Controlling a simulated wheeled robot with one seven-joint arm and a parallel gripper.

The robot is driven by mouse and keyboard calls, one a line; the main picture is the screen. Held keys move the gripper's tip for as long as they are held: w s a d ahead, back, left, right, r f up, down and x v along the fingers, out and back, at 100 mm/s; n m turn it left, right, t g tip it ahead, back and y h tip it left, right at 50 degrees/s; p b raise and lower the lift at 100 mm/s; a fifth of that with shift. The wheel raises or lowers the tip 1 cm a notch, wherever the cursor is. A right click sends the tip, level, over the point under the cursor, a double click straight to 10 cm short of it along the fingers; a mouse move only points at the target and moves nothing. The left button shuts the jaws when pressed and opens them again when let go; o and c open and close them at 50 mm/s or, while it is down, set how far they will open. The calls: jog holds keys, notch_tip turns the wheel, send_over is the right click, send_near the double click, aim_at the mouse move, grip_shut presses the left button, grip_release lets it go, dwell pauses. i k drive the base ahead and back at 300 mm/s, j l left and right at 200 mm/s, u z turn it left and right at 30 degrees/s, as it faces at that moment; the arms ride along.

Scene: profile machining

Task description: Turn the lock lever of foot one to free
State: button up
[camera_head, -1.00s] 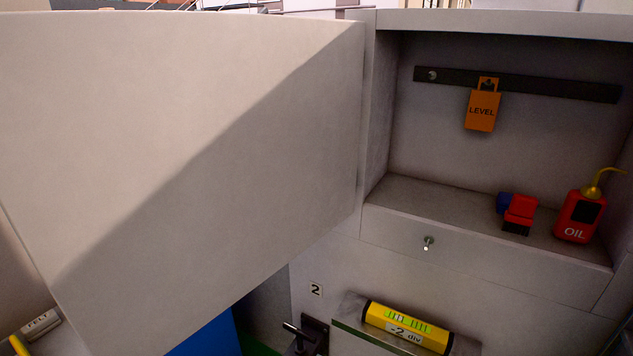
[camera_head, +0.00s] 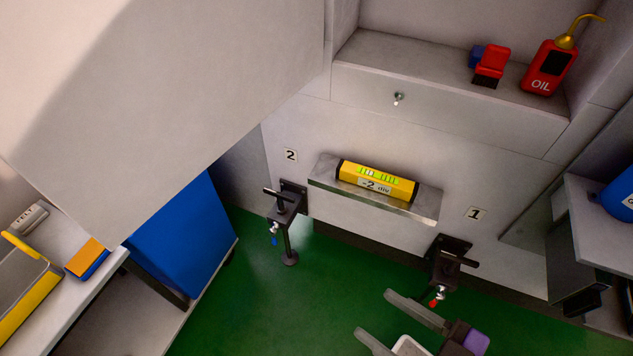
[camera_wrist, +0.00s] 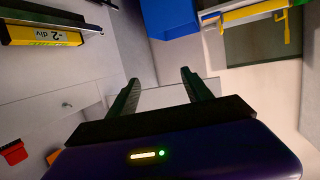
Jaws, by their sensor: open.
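Foot one (camera_head: 446,268) is a black levelling foot at the lower right of the machine front in the head view, just below the label 1 (camera_head: 475,214). A small red-tipped lock lever (camera_head: 436,301) hangs at its lower left side. Foot two (camera_head: 287,208) stands to the left under the label 2 (camera_head: 290,155), with a blue-tipped lever (camera_head: 275,240). My gripper (camera_head: 375,317) is open and empty at the bottom of the head view, left of foot one and apart from it. The wrist view shows both fingers (camera_wrist: 160,88) spread with nothing between them; foot one is not seen there.
A yellow level (camera_head: 377,181) reading -2 div sits on a ledge between the feet; it also shows in the wrist view (camera_wrist: 45,36). A blue cabinet (camera_head: 185,245) stands left and a side table (camera_head: 600,215) right. Green floor (camera_head: 310,310) lies open between.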

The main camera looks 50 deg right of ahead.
aim_at(440, 295)
jog(key=k+l+z, duration=0.1)
jog(key=k+l, duration=0.15)
jog(key=k, duration=0.25)
jog(key=k+l+z, duration=0.1)
jog(key=k+l, duration=0.15)
jog(key=k, duration=0.25)
jog(key=k+l, duration=0.3)
jog(key=k, duration=0.2)
jog(key=k+l+z, duration=0.15)
jog(key=k+l, duration=0.15)
jog(key=k, duration=0.2)
